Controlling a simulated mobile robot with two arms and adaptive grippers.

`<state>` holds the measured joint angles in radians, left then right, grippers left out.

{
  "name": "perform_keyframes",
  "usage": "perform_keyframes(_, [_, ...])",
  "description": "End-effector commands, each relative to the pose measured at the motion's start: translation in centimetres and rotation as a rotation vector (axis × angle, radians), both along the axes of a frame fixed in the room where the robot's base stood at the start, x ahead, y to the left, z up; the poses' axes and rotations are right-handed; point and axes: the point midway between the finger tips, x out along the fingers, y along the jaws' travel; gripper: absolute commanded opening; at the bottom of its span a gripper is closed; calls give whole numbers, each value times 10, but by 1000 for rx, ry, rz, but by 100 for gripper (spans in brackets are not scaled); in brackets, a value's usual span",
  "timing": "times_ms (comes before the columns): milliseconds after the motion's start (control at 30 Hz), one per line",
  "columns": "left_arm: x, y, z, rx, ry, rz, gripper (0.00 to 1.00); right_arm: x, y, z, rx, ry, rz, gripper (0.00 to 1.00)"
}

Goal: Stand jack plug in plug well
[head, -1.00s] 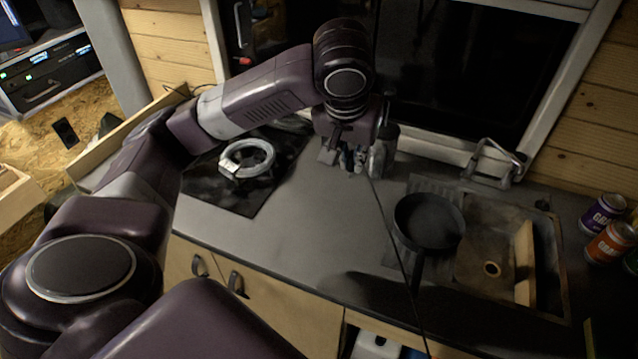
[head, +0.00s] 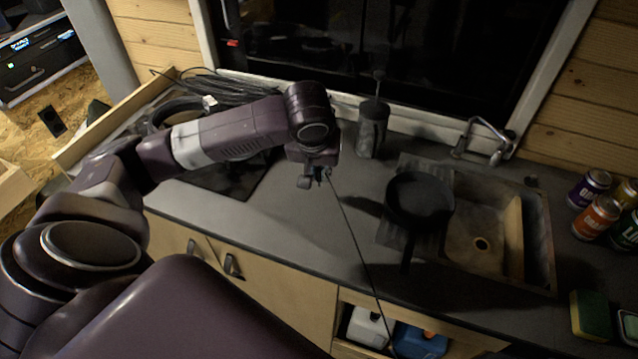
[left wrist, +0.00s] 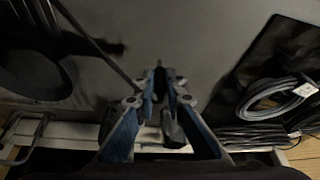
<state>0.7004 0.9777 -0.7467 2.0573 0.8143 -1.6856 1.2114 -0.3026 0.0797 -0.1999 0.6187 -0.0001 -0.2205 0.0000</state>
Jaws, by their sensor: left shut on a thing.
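My left gripper (head: 316,181) is above the grey counter, left of the pan. It is shut on the jack plug (head: 328,173), a small dark piece mostly hidden by the fingers. A thin dark cable runs from it down to the right, past the counter's front edge. In the left wrist view the blue-sided fingers (left wrist: 160,97) close around the dark plug (left wrist: 158,78). A dark upright cylinder (head: 372,131) with a thin rod above it stands behind and right of the gripper, apart from it. I cannot tell whether it is the plug well. My right gripper is not in view.
A black pan (head: 419,200) lies left of the sink (head: 480,244) and its tap (head: 486,137). Several cans (head: 596,217) stand at the far right. Coiled cable (left wrist: 275,100) lies on a dark mat. The counter (head: 290,225) in front of the gripper is clear.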

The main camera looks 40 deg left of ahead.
Motion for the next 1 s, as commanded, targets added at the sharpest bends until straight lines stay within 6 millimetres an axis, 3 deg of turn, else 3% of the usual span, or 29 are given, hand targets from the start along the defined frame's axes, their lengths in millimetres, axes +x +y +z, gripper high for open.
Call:
perform_keyframes(300, [-1,0,-40,0,3,1,0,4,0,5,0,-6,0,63])
perform_keyframes(733, [0,0,-48,0,1,0,0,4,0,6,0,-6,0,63])
perform_keyframes(767, [0,0,-48,-1,1,0,11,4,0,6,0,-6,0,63])
perform_keyframes(900, [0,0,-48,0,0,0,27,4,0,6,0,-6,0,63])
perform_keyframes(1000, [0,0,-48,0,0,0,28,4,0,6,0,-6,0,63])
